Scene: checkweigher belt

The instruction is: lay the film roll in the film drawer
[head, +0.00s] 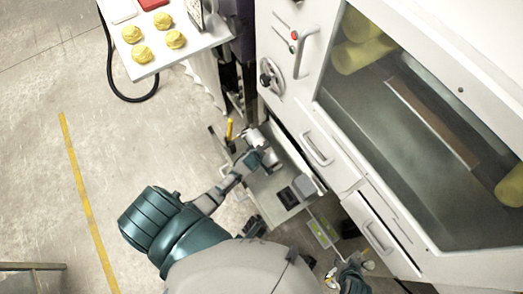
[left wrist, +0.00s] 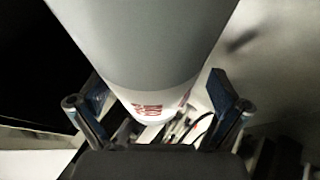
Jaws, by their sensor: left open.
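The film roll, a pale cylinder with red print near its end (left wrist: 150,65), fills the upper middle of the left wrist view, between the spread fingers of my left gripper (left wrist: 158,115). In the head view a pale rounded piece that looks like the roll (head: 255,137) shows just beyond my left gripper (head: 262,155), which is open. An open pale tray that looks like the film drawer (head: 303,181) lies to the right of this gripper, against the machine. My right gripper (head: 346,274) is at the bottom, apart from the roll; its finger opening is unclear.
The white machine (head: 283,20) with a large window fills the right side. Closed-looking panels with handles (head: 318,150) border the tray. A white table (head: 150,68) with several yellow rounds stands at upper left.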

